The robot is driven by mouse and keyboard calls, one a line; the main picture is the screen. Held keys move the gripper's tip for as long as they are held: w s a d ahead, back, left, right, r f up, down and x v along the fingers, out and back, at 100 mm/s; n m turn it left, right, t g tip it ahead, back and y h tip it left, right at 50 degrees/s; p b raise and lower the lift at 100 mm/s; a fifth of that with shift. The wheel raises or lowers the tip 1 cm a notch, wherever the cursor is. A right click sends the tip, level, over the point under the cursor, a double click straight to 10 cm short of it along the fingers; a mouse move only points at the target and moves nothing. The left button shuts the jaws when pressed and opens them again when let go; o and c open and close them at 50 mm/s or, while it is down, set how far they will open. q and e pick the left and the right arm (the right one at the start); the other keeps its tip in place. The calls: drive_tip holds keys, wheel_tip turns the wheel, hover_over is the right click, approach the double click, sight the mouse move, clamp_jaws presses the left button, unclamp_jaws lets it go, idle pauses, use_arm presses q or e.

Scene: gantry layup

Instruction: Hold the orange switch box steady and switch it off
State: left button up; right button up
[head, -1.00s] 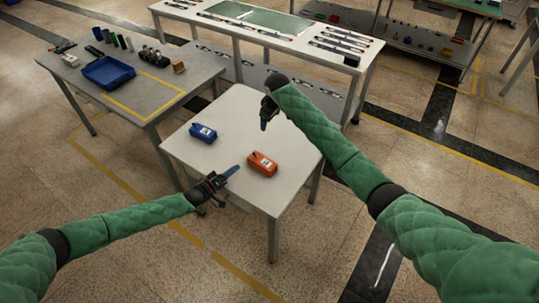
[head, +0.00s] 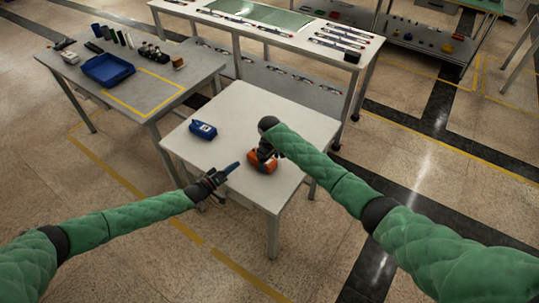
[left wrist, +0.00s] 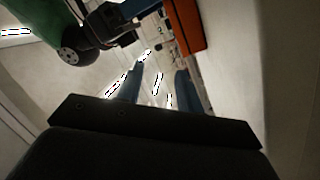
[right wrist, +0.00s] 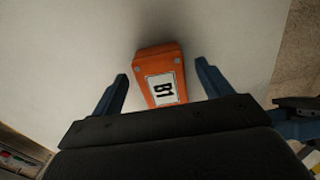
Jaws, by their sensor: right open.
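The orange switch box (head: 262,166) sits on the small white table, partly hidden by my right gripper in the head view. In the right wrist view the box (right wrist: 157,67) shows a white label marked "B1"; I cannot make out its switch. My right gripper (head: 264,155) is over the box. It is open, with the box between and just beyond its fingertips (right wrist: 163,70). My left gripper (head: 232,169) is at the table's front left edge, left of the box and apart from it. Its fingers (left wrist: 160,78) stand apart and empty. The box (left wrist: 187,25) also shows in the left wrist view.
A table at the left holds a blue tray (head: 108,70) and small items. A long bench (head: 300,25) with tools stands behind. The white table is otherwise clear.

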drive_tip(key=shift+f, duration=1.1)
